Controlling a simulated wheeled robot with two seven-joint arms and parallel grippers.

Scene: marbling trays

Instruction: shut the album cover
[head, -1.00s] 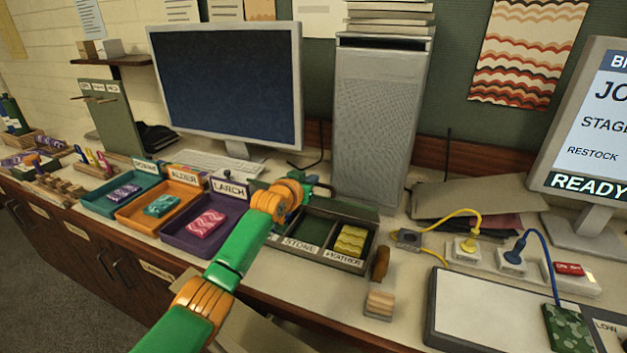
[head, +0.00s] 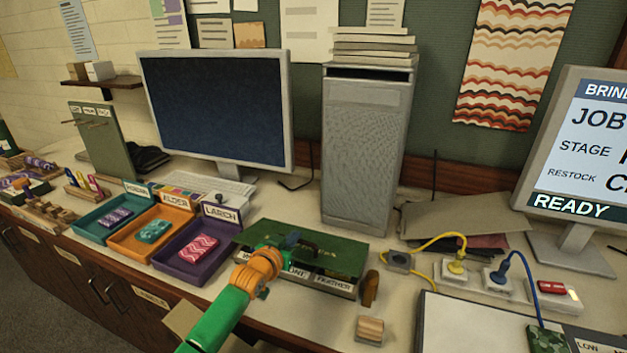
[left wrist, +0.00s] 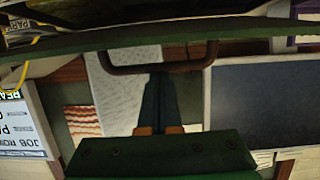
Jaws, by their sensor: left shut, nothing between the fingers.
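The album (head: 335,289) is a low box with labelled compartments at its front, one marked FEATHER. Its green cover (head: 340,255) now lies over the compartments and hides what is in them. I cannot tell whether it is fully down. My left gripper (head: 300,242) is shut and empty, over the left part of the cover. In the left wrist view the fingers (left wrist: 160,85) point at a brown handle (left wrist: 125,70) near the green cover edge (left wrist: 75,50). I cannot tell whether they touch it. My right gripper is out of view.
Purple (head: 166,262), orange (head: 115,245) and teal (head: 80,231) trays stand left of the album, each with a patterned block. A grey tower (head: 365,150) stands behind it. A wooden block (head: 370,330) and cables (head: 425,270) lie to its right.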

